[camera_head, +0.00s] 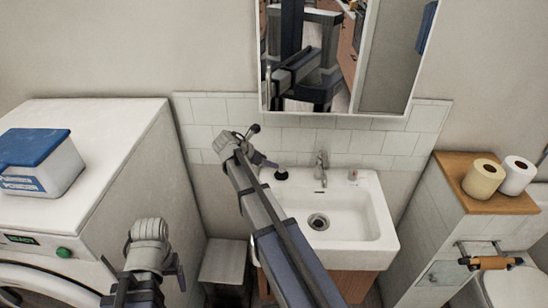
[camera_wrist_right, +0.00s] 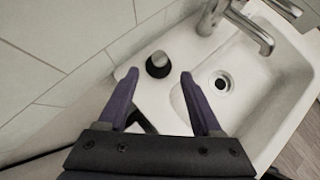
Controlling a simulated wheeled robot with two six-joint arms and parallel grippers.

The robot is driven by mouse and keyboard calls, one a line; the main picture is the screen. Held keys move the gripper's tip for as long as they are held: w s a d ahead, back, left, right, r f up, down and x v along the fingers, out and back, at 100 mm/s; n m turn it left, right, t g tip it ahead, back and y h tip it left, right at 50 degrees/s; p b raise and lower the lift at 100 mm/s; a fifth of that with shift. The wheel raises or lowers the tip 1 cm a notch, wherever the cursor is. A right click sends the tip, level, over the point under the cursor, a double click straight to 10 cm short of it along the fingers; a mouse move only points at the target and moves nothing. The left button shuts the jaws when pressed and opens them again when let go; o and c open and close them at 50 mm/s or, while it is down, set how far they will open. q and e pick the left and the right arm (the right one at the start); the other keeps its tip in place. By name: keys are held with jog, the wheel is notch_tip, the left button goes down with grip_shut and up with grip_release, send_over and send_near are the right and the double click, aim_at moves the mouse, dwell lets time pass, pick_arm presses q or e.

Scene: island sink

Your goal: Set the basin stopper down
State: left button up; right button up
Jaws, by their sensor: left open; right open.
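The basin stopper, a small dark rounded piece with a grey top (camera_wrist_right: 158,64), stands on the back left corner of the white sink's rim (camera_wrist_right: 150,98). It also shows in the head view as a dark spot (camera_head: 281,175). My right gripper (camera_wrist_right: 158,76) is open, with its two purple fingers on either side of the stopper in the wrist view and no visible contact. In the head view the right gripper (camera_head: 268,163) is just left of the stopper. My left gripper (camera_head: 178,268) is open at the lower left, away from the sink.
The tap (camera_head: 321,168) stands just right of the stopper, and the drain (camera_head: 318,222) is in the bowl. A tiled wall and a mirror (camera_head: 384,50) are behind. A washing machine (camera_head: 110,125) with a blue-lidded box (camera_head: 40,162) is left; a cabinet with paper rolls (camera_head: 484,180) is right.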

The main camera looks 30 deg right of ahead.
jog(key=shift+p+v, duration=0.3)
jog(key=shift+v, duration=0.6)
